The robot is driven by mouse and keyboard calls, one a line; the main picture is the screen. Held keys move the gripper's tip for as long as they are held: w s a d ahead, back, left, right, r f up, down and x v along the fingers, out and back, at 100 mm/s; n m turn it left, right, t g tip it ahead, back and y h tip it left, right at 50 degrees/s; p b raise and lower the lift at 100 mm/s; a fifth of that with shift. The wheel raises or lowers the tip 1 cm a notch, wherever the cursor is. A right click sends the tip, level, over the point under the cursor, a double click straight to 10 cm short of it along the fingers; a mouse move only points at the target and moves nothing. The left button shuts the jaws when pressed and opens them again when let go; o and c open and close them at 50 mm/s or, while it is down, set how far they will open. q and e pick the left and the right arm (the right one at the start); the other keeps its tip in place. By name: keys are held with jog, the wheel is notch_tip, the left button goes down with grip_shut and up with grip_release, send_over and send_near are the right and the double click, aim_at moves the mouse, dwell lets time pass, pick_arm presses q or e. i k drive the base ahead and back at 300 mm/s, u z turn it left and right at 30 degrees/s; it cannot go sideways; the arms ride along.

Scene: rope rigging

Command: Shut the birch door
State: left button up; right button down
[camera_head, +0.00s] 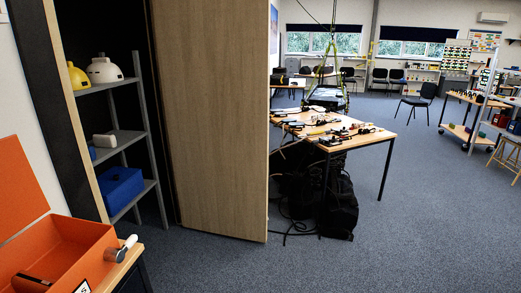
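The birch door (212,120) is a tall light-wood panel standing upright in the left half of the view. It is open: a dark storage space shows to its left, with a pale wooden edge (77,115) at that opening's left side. The door's bottom edge is just above the carpet, and its top is out of frame. I cannot make out a handle on the face I see. Neither of my grippers is in view, and nothing is seen touching the door.
An orange box (75,240) stands at lower left. A tool-covered table (372,139) and black bags (338,208) are right of the door. Carpet (400,240) at front right is clear.

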aim_at(214, 56)
jog(key=z, duration=0.8)
jog(key=i, duration=1.95)
jog(key=u, duration=0.2)
jog(key=i, duration=1.7)
jog(key=u, duration=1.05)
